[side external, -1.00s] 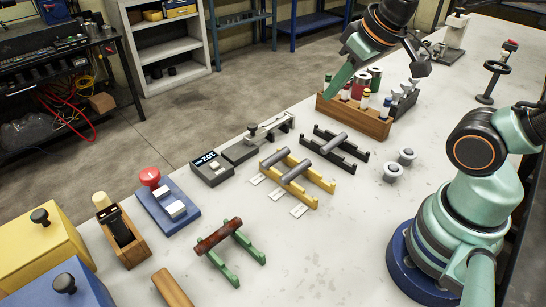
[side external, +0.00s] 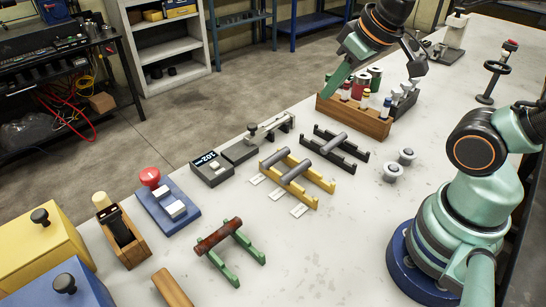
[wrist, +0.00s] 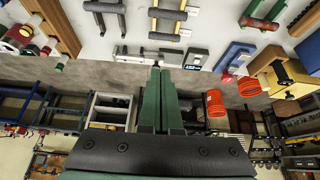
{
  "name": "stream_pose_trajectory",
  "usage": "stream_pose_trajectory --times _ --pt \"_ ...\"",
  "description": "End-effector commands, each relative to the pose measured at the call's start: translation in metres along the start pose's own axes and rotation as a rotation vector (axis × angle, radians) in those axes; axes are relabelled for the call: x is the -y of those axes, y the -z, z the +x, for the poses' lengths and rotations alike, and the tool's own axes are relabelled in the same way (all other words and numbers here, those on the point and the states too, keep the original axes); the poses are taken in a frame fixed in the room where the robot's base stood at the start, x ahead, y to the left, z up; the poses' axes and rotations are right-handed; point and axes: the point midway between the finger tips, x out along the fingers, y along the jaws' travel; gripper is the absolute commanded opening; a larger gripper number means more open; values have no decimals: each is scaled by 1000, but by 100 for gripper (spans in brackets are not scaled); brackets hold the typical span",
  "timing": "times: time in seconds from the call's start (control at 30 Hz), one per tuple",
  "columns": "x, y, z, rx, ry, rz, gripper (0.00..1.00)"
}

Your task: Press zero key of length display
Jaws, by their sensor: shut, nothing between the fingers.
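The length display (side external: 212,168) is a grey box on the bench with a dark screen showing bright digits, and a pale key (side external: 214,165) on its top. A measuring slide (side external: 268,128) with a dark block stands behind it. My gripper (side external: 326,97) has green fingers, shut and empty, high near the wooden rack and well apart from the display. The fingers also show in the wrist view (wrist: 160,72).
A wooden rack (side external: 350,118) with bottles and spools stands below my gripper. A black stand (side external: 357,154) and a yellow stand (side external: 323,181) hold grey bars. A blue box (side external: 166,217) with a red button is nearer the camera. The bench front is partly clear.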

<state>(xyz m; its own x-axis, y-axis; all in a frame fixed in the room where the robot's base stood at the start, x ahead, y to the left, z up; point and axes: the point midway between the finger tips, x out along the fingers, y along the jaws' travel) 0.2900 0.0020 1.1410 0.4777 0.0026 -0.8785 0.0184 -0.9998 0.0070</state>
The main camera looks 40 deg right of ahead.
Motion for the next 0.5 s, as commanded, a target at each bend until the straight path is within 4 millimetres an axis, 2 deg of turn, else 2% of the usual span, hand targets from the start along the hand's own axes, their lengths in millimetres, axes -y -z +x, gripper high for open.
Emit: stream_pose_trajectory --times 0.17,0.5 --pt "10 22 16 -25 14 -102 0" --pt "46 82 73 -130 42 -410 0"
